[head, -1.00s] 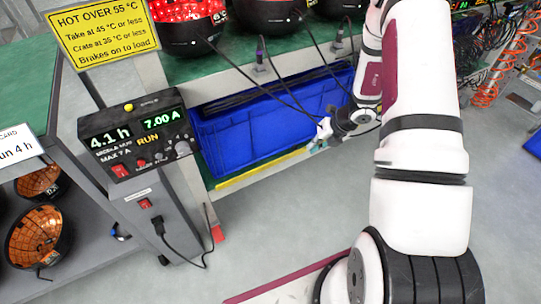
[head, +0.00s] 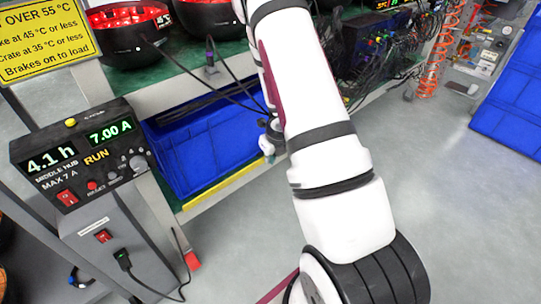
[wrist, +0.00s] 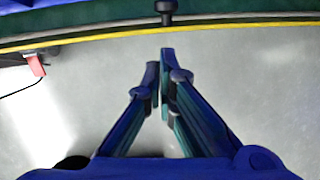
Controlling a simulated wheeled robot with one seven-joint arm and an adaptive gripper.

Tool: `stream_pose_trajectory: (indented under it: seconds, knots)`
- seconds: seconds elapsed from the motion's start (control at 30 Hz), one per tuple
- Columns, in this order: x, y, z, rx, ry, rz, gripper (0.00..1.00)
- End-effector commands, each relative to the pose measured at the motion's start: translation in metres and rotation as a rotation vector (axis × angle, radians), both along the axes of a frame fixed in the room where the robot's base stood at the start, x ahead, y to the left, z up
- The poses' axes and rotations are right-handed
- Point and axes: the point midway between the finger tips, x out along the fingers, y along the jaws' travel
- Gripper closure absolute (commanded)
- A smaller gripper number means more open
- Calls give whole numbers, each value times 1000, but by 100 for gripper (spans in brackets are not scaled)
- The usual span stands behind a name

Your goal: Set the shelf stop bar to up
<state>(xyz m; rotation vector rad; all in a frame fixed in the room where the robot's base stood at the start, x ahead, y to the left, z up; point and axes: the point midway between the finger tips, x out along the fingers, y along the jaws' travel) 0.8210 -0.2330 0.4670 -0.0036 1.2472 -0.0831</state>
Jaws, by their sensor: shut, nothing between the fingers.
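The shelf stop bar, seen as a yellow bar (head: 222,187), runs low along the lower shelf's front edge, below and in front of a blue crate (head: 205,150). In the wrist view the yellow bar (wrist: 250,22) crosses the top of the picture, with a black knob (wrist: 166,8) near its middle. My gripper (head: 268,157) is near the bar's right end in the head view, partly hidden by my arm. In the wrist view my gripper (wrist: 160,62) is shut and empty. Its tips point towards the bar, with floor showing between them.
A control box (head: 80,155) reading RUN stands left of the shelf. A red tag-like piece (head: 192,260) hangs near its post. The floor (head: 450,200) at the right is clear.

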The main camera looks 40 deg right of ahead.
Motion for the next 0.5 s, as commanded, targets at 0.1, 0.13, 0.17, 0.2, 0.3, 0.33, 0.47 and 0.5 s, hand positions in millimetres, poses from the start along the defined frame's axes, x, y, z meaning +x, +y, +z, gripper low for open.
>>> stream_pose_trajectory:
  seconds: [0.1,0.13,0.17,0.2,0.3,0.33,0.47,0.5]
  knots:
    - [17,-1,-8,0,-1,1,100]
    - [21,-2,-9,0,-2,1,100]
    - [23,-2,-11,0,-1,1,100]
    - [27,-2,-13,0,-1,0,100]
    - [33,-3,-15,0,-2,-1,100]
    - [34,-3,-16,0,-2,0,100]
    - [36,-3,-17,1,-2,-2,100]
    - [37,-3,-17,1,-2,-3,100]
